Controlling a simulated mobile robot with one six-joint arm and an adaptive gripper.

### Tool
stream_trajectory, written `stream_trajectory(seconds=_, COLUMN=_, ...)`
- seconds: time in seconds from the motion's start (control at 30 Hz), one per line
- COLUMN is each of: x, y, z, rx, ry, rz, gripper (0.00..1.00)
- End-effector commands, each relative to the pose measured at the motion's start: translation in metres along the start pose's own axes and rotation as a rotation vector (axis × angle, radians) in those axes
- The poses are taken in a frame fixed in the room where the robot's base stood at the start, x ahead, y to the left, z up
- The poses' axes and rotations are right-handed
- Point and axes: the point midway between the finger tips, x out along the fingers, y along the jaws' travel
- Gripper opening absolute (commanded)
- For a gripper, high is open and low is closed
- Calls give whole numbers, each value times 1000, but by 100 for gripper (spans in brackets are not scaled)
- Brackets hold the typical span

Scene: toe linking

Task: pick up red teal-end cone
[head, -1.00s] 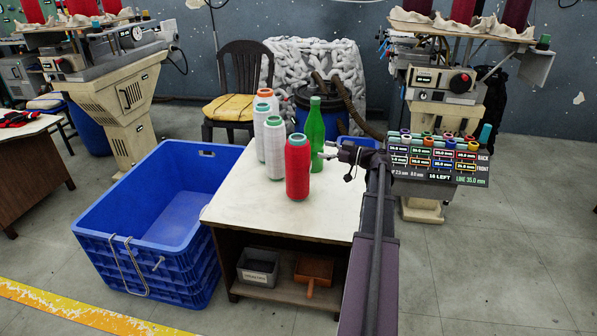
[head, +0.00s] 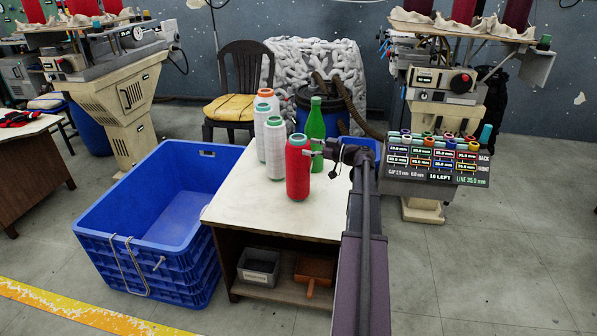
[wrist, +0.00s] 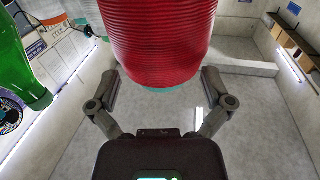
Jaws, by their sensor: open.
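The red cone with a teal end (head: 298,170) stands upright at the front of the white table top, its teal top showing in the head view. In the wrist view the red cone (wrist: 158,40) fills the upper middle, with a bit of teal below its red winding. My gripper (head: 314,153) is beside the cone's right side in the head view. In the wrist view its two fingers (wrist: 158,88) are spread wide, one on each side of the cone's near end. I cannot tell whether either finger touches it.
A green bottle (head: 316,130) stands close behind the cone and shows at left in the wrist view (wrist: 20,65). White cones (head: 274,148) stand to the left. A blue crate (head: 150,210) is left of the table (head: 240,205). The table's front left is clear.

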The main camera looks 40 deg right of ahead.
Motion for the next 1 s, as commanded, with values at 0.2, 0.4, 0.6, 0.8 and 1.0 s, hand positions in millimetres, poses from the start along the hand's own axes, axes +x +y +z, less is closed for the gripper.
stream_trajectory(seconds=0.2, x=26, y=-1, z=0, rx=0, ry=0, rz=0, gripper=100)
stream_trajectory(seconds=0.4, x=36, y=-1, z=0, rx=0, ry=-1, rz=1, gripper=100)
stream_trajectory(seconds=0.6, x=34, y=-1, z=0, rx=0, ry=-1, rz=3, gripper=100)
stream_trajectory(seconds=0.8, x=34, y=-1, z=0, rx=0, ry=-1, rz=3, gripper=100)
stream_trajectory(seconds=1.0, x=34, y=-1, z=0, rx=0, ry=-1, rz=3, gripper=79)
